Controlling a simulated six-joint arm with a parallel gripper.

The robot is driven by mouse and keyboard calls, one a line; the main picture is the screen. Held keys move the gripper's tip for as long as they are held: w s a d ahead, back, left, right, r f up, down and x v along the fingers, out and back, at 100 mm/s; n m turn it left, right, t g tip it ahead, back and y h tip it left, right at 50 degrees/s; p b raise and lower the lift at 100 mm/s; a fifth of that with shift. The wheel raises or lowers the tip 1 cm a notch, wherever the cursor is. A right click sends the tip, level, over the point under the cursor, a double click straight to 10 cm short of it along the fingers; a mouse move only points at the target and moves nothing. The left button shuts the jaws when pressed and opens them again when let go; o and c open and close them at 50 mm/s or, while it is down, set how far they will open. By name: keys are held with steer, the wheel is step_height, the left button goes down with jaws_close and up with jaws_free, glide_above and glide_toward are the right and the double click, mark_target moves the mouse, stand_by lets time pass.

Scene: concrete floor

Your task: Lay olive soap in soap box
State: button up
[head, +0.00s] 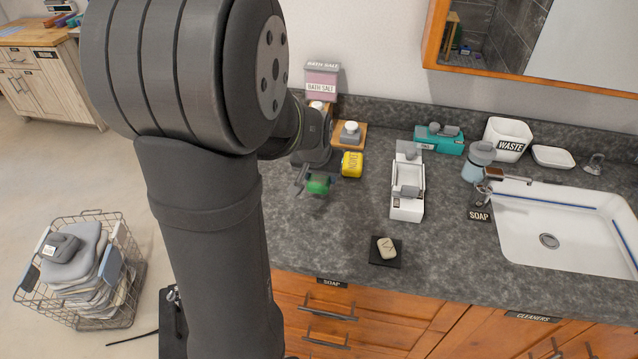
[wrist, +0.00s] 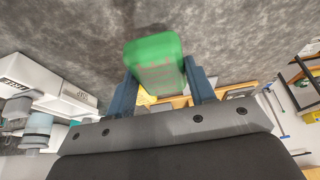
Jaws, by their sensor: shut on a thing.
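A green bar of soap (head: 318,184), which I take for the olive soap, is held in my gripper (head: 316,179) above the left part of the counter. In the wrist view, the green bar (wrist: 155,62) sits between the two blue fingers of my gripper (wrist: 162,85), which is shut on it. No writing on the bar can be read. A long white open-topped box (head: 408,205), perhaps the soap box, stands to the right of the gripper. A grey piece shows at its middle, and its inside is only partly visible.
A yellow soap (head: 352,164) stands close to my gripper. A beige soap (head: 387,249) lies on a black dish (head: 376,264) near the front edge. A teal box (head: 452,147), a soap dispenser (head: 476,165) and the sink (head: 510,225) are farther right. The front-left counter is clear.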

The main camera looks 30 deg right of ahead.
mark_target(319, 180)
steer(key=shift+f, duration=1.75)
steer(key=shift+f, duration=0.1)
steer(key=o, duration=1)
steer(key=shift+o, duration=0.2)
steer(key=v, duration=1.1)
steer(key=shift+o, duration=0.4)
steer(key=shift+s+a+r, duration=0.1)
steer(key=shift+s+r, duration=0.1)
steer(key=shift+r, duration=0.35)
